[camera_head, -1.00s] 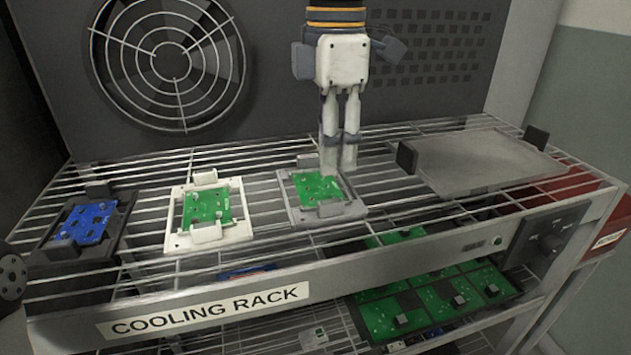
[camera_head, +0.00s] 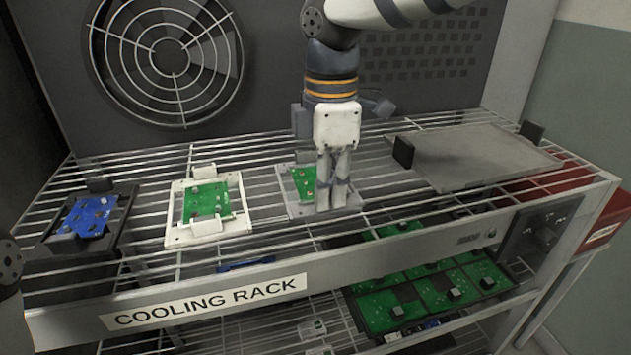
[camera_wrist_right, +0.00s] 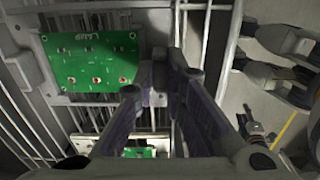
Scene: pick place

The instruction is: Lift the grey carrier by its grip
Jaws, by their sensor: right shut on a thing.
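The grey carrier (camera_head: 286,193) with a green circuit board (camera_head: 303,180) lies on the wire rack, right of the white carrier. My right gripper (camera_head: 332,200) points down at the carrier's front right side and covers that part. In the right wrist view the carrier (camera_wrist_right: 90,19) and its green board (camera_wrist_right: 92,62) are at the upper left. There the fingers of my right gripper (camera_wrist_right: 164,78) are close together beside the board, shut on the carrier's grip, which they mostly hide. I cannot tell any gap between carrier and rack. My left gripper is not in view.
The white carrier (camera_head: 172,210) with a green board stands to the left, and a dark carrier (camera_head: 112,225) with a blue board farther left. A flat grey tray (camera_head: 470,158) lies to the right. A fan panel (camera_head: 270,60) stands behind; a lower shelf holds more boards.

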